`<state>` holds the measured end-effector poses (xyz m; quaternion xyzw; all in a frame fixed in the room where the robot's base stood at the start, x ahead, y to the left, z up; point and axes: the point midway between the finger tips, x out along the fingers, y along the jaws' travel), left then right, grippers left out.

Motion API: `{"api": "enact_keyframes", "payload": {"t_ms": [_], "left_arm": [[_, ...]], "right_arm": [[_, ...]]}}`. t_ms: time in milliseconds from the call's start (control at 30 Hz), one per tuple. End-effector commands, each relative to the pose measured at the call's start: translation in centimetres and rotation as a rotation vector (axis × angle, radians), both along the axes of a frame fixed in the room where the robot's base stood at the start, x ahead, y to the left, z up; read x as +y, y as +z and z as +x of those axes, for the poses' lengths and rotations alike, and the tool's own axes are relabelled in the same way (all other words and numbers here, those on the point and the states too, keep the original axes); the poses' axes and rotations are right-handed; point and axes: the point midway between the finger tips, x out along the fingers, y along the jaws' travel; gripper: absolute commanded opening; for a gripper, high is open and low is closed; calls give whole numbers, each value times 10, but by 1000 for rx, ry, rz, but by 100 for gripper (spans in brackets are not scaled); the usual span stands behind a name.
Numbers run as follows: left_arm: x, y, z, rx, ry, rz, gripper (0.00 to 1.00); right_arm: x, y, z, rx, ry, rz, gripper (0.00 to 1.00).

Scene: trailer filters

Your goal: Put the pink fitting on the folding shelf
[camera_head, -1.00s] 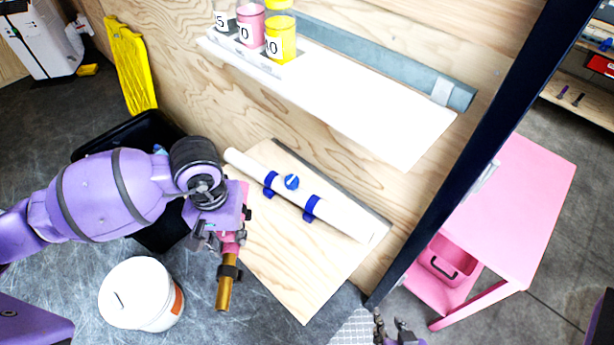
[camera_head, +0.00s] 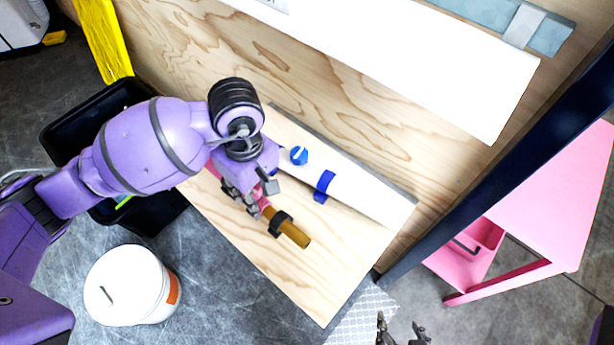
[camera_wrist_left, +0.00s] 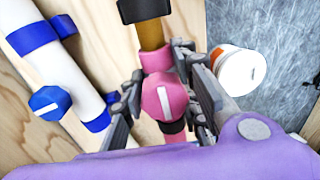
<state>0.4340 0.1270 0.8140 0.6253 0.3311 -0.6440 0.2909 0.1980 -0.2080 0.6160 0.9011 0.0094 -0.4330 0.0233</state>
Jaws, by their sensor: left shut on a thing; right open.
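The pink fitting (camera_wrist_left: 163,97), with a white mark on its knob, is in my left gripper (camera_wrist_left: 160,80), whose fingers close on it from both sides. A brass-coloured pipe (camera_head: 295,236) with a black collar extends from it. In the head view my left gripper (camera_head: 247,197) hides most of the fitting. It is over the pale wooden folding shelf (camera_head: 310,285), beside a white pipe (camera_head: 365,202) with blue fittings (camera_head: 325,186). I cannot tell whether the pink fitting touches the shelf. My right gripper (camera_head: 402,332) is open and empty at the bottom edge.
A white wall shelf (camera_head: 430,65) is above the folding shelf. A dark post (camera_head: 480,185) and a pink table (camera_head: 560,215) stand on the right. A black bin (camera_head: 70,130) and a white bucket (camera_head: 125,290) are on the left. The shelf's front part is clear.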

Motion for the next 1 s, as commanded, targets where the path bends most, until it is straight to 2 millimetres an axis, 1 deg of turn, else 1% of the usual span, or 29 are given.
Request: {"api": "enact_keyframes", "payload": {"t_ms": [33, 267, 433, 500, 700, 800, 833, 967, 1000], "left_arm": [[0, -7, -1, 3, 0, 0, 0], [0, -27, -2, 3, -1, -1, 0], [0, -51, -2, 4, -1, -1, 0], [0, -54, -1, 2, -2, -1, 0], [0, -54, -1, 1, -2, -1, 0], [0, -57, -1, 2, -3, 0, 0], [0, -58, -1, 2, -3, 0, 30], [0, -56, -1, 2, -3, 0, 47], [0, -56, -1, 2, -3, 0, 48]], "right_arm": [[0, 0, -2, 3, 0, 0, 56], [-1, -4, -9, 18, -3, 0, 56], [0, -5, -10, 21, -1, 0, 56], [0, -5, -10, 21, -2, 0, 56], [0, -5, -9, 19, -1, 1, 56], [0, -8, -10, 22, 0, 1, 56], [0, -8, -10, 21, 1, 1, 56], [1, -7, -8, 19, 1, 1, 56], [1, -6, -8, 18, 1, 1, 56]]}}
